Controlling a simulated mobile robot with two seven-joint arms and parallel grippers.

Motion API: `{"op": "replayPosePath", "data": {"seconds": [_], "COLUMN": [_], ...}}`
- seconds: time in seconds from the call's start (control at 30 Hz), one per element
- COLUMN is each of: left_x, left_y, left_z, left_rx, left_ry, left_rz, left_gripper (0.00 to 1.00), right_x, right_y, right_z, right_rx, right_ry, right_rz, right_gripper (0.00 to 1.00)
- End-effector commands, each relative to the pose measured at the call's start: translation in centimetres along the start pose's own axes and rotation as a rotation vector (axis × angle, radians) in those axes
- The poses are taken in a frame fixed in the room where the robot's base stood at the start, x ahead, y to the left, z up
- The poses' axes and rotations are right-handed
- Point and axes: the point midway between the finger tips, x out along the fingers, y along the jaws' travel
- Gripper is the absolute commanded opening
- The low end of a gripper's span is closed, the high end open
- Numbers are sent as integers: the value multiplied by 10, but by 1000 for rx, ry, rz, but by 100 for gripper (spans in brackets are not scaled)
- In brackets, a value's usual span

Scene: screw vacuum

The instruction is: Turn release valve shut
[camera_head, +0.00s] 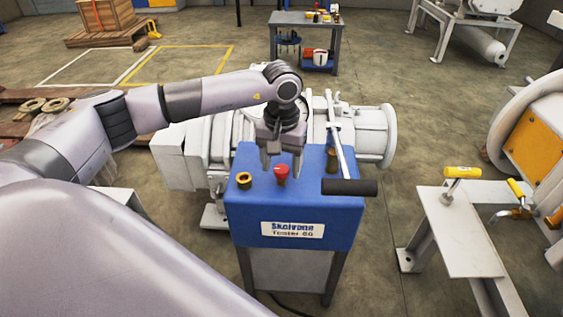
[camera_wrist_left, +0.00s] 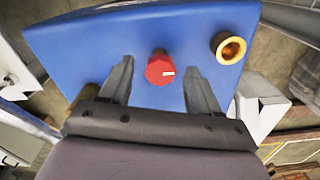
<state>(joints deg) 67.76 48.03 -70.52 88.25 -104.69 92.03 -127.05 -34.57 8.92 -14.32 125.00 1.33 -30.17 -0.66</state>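The release valve is a small red knob (camera_head: 282,172) on top of the blue box (camera_head: 290,215). In the left wrist view the red knob (camera_wrist_left: 160,68) has a white mark on its face, pointing right. My left gripper (camera_head: 281,170) points down at the knob from above. Its two fingers (camera_wrist_left: 158,82) are spread, one on each side of the knob, with gaps on both sides; it holds nothing. How far the fingertips are above the box top is hard to tell. My right gripper is not in view.
A brass fitting (camera_head: 244,181) sits left of the knob on the box. A lever with a black handle (camera_head: 349,187) rises at the box's right. White pump machinery (camera_head: 365,135) stands behind. A white bench with a yellow-handled valve (camera_head: 462,173) is at the right.

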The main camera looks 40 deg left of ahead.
Motion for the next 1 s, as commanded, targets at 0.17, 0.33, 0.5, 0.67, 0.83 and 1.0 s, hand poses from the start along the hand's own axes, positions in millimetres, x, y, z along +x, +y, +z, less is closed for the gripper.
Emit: {"op": "replayPosePath", "data": {"seconds": [0.17,0.33,0.5,0.67,0.83,1.0], "left_x": [0,-14,-43,-64,-72,-72], "left_y": [0,0,0,0,0,0], "left_z": [0,-1,-1,0,0,0], "left_rx": [-1,-2,-1,-1,-1,-1], "left_ry": [1,3,4,2,1,0], "left_rz": [0,0,1,1,0,0], "left_gripper": [63,63,63,63,63,63], "right_x": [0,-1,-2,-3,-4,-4], "right_y": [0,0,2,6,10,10], "right_z": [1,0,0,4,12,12], "right_rx": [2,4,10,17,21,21], "right_ry": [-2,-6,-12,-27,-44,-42], "right_rz": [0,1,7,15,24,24], "right_gripper": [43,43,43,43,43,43]}}
